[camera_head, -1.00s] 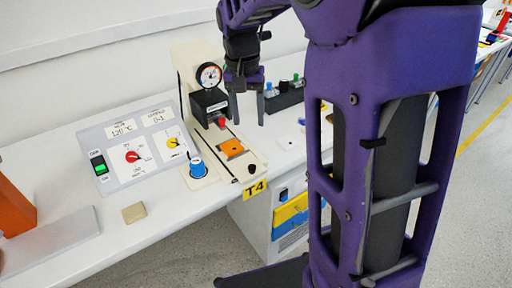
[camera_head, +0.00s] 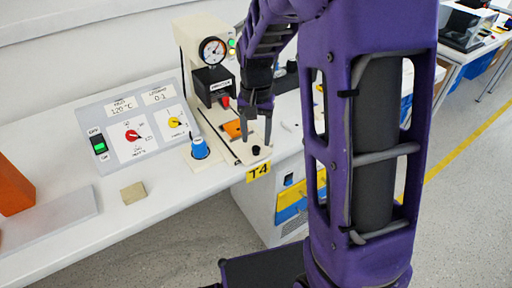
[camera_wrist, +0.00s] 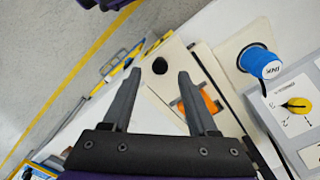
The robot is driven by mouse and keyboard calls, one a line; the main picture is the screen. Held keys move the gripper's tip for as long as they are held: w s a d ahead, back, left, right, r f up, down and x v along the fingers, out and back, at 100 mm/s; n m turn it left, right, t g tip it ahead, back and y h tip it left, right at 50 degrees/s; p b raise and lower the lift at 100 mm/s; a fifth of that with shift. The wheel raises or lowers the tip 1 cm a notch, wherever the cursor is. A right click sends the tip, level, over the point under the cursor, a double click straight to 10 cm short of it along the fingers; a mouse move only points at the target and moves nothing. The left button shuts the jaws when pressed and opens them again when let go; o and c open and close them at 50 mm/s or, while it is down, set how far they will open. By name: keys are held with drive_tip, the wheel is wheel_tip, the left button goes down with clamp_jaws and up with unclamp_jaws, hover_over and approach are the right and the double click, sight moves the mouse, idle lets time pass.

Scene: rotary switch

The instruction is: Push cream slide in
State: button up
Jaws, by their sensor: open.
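The cream slide (camera_head: 243,150) lies in the base of the cream press machine (camera_head: 196,55), with an orange square (camera_head: 232,129) on it and a black knob (camera_head: 256,150) at its front end. In the wrist view the cream slide (camera_wrist: 176,58) and its black knob (camera_wrist: 160,66) show ahead, and the orange square (camera_wrist: 208,100) is partly hidden by the right finger. My gripper (camera_head: 257,143) is open, pointing down over the slide's front end. In the wrist view my gripper (camera_wrist: 161,74) has its fingers on either side of the knob; contact cannot be told.
A blue knob (camera_head: 199,148) stands left of the slide. A control panel (camera_head: 130,130) with red and yellow dials and a green switch is farther left. A small beige block (camera_head: 133,193) lies on the white table. A T4 label (camera_head: 258,172) is on the table edge.

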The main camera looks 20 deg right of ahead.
sight(256, 147)
drive_tip(key=shift+f, duration=1.85)
clamp_jaws()
